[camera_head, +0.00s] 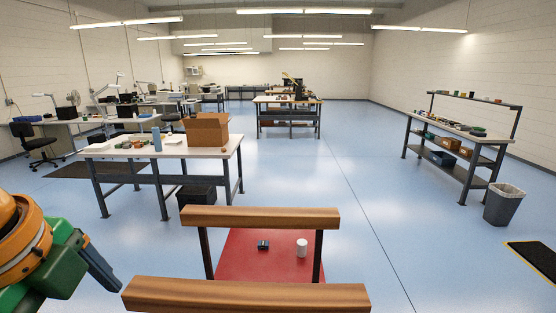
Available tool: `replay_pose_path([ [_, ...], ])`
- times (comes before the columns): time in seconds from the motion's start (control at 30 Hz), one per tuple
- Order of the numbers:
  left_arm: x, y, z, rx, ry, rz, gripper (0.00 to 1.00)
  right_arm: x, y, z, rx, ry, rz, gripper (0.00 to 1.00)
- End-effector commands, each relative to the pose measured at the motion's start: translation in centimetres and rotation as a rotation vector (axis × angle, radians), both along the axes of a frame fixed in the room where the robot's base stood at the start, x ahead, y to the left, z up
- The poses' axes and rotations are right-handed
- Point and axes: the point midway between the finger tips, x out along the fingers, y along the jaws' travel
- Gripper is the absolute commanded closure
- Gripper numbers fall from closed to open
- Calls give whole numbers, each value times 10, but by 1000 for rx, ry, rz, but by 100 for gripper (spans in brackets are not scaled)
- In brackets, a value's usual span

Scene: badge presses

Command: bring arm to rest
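My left arm (45,250), orange and green, comes in at the lower left corner. A dark blue-grey part at its end (98,272), likely my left gripper, points down and right, left of the front wooden bar. Its fingertips do not show clearly, so I cannot tell whether it is open or shut, and I see nothing held there. My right arm and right gripper are not in view.
Close ahead are two wooden bars (260,217) on dark posts, with a red surface (245,285) bearing a small dark box (263,245) and a white cylinder (302,248). A workbench (100,150) stands left, a shelved bench (450,128) and bin (503,207) right. Blue floor is clear between.

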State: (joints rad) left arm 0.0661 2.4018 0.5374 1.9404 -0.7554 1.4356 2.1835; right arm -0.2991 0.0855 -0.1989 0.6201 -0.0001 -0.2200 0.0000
Motion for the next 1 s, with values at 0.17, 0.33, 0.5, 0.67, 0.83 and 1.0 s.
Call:
replay_pose_path([
  [0.17, 11, 0, -47, -4, 2, 0, 15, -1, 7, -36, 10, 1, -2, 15],
  [0.33, 21, 0, -77, -2, 1, -1, 15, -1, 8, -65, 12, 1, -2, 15],
  [0.5, 26, -1, -90, -4, 1, -1, 15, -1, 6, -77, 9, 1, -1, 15],
  [0.67, 28, -1, -91, -4, 0, -2, 15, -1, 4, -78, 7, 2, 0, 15],
  [0.83, 28, -1, -90, -5, 0, -3, 15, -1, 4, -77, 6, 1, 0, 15],
  [1.0, 28, -1, -90, -5, 0, -3, 58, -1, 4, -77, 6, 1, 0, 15],
])
